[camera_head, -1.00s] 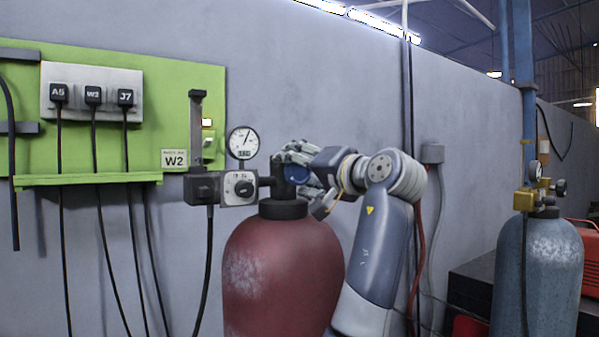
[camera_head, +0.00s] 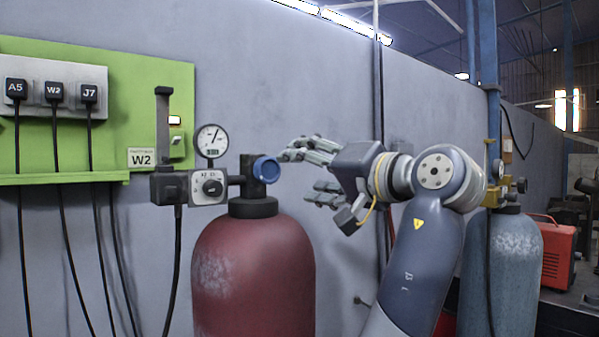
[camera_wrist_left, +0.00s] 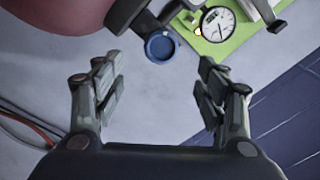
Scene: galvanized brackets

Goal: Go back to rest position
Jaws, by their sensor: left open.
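My left gripper (camera_head: 298,175) is open and empty in the head view, to the right of a blue valve knob (camera_head: 266,169). The knob sits on the dark valve on top of a red gas cylinder (camera_head: 252,270). In the left wrist view the open fingers (camera_wrist_left: 156,68) stand apart, with the blue knob (camera_wrist_left: 160,46) beyond and between them, untouched. My right gripper is not in view.
A pressure gauge (camera_head: 212,140) and a control box (camera_head: 208,187) sit left of the valve. A green panel (camera_head: 60,148) with hanging cables is on the wall. A grey-blue cylinder (camera_head: 512,270) and a red machine (camera_head: 560,255) stand at the right, behind my arm.

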